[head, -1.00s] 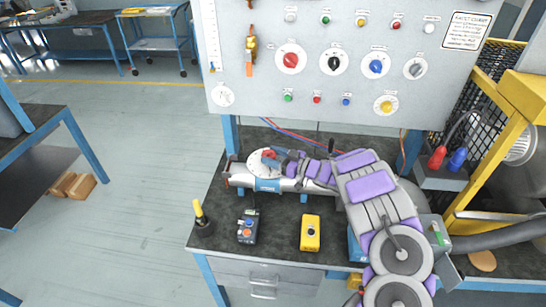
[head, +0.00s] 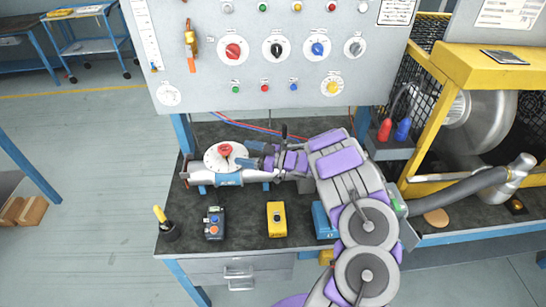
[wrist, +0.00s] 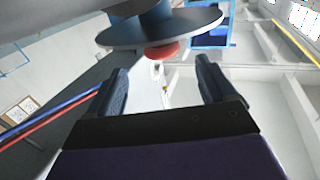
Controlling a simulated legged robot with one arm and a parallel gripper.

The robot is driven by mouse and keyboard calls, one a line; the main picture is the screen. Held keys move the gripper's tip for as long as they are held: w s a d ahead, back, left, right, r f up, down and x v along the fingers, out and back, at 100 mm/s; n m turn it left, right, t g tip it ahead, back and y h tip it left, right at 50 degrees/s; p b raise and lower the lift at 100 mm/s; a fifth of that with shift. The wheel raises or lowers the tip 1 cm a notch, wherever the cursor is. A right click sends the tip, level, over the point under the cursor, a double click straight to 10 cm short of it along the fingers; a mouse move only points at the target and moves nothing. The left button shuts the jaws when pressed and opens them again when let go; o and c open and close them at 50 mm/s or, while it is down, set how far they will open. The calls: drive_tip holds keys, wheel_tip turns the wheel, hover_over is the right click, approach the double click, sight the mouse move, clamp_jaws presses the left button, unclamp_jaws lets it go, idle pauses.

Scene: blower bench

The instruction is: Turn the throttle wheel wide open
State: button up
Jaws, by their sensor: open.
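The throttle wheel (head: 213,163) is a pale round disc with a red knob (head: 226,149) at its hub, on a grey pipe valve with a blue band at the back left of the bench. My gripper (head: 253,157) reaches in from the right, its dark blue fingers close to the wheel's right edge. In the wrist view the open fingers (wrist: 163,85) stand apart with nothing between them. The red knob also shows there (wrist: 161,52), under the dark-looking wheel disc (wrist: 150,33), beyond the fingertips. I cannot tell whether a finger touches the wheel.
A panel (head: 205,75) with coloured dials stands behind the bench. A yellow box (head: 277,219), a button box (head: 214,223) and a yellow-handled tool (head: 163,220) stand in front of the pipe. A blower in a yellow frame (head: 475,120) is at right.

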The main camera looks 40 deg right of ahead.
drive_tip(key=p+v, duration=0.1)
drive_tip(key=v, duration=0.9)
drive_tip(key=shift+s+d, duration=0.2)
drive_tip(key=shift+d, duration=0.1)
drive_tip(key=shift+w+r, duration=0.1)
